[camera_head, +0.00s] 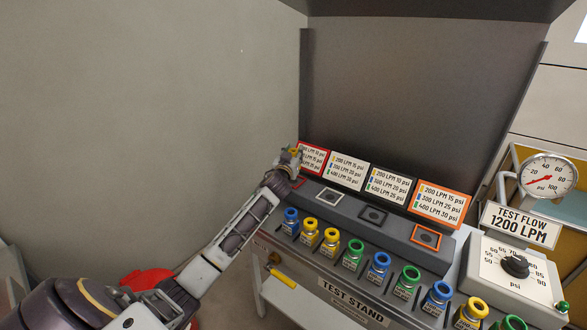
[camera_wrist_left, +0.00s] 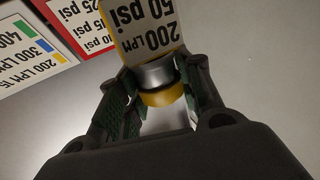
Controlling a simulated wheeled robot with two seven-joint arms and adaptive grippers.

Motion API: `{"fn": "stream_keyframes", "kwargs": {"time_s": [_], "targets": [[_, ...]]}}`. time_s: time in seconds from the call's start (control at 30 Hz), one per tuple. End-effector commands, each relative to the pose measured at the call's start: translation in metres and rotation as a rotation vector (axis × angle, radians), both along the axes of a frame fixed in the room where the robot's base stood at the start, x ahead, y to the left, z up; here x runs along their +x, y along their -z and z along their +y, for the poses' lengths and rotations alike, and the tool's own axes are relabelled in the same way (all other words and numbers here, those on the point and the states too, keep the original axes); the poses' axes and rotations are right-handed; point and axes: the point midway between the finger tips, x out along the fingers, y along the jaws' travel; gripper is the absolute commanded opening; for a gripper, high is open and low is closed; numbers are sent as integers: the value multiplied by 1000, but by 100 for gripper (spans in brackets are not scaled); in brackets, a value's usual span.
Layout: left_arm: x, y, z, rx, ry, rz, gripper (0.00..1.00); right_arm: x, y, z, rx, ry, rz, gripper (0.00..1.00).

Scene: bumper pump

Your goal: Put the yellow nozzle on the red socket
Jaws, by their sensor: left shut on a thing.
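My left gripper (camera_head: 292,163) is at the back left end of the test stand, close to the red-framed socket (camera_head: 298,182), which the arm partly hides. In the left wrist view, my left gripper (camera_wrist_left: 158,85) is shut on a nozzle (camera_wrist_left: 162,97) with a yellow ring, a grey metal body and a label reading 200 LPM 50 psi. In the head view, only a small yellow bit of the held nozzle (camera_head: 296,151) shows. Whether it touches the socket cannot be told. My right gripper is not in view.
White (camera_head: 329,196), black (camera_head: 373,214) and orange (camera_head: 426,236) sockets run to the right. Label signs (camera_head: 347,170) stand behind them. Several nozzles with blue, yellow and green rings (camera_head: 353,255) stand along the front. A pressure gauge (camera_head: 547,176) and a knob (camera_head: 515,266) are at right.

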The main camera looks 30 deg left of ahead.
Motion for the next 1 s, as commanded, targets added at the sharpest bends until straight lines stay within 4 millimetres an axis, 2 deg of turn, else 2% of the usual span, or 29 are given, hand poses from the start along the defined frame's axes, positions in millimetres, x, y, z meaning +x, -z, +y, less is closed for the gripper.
{"fn": "stream_keyframes", "kwargs": {"time_s": [0.13,0.33,0.57,0.8,1.0], "targets": [[0,14,0,0,-1,0,5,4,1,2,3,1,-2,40],[0,15,0,2,0,-2,5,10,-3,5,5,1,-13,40],[0,17,0,1,0,-1,5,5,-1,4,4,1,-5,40],[0,40,0,0,-1,1,5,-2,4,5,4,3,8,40],[0,53,0,0,0,-1,5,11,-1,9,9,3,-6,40]]}}
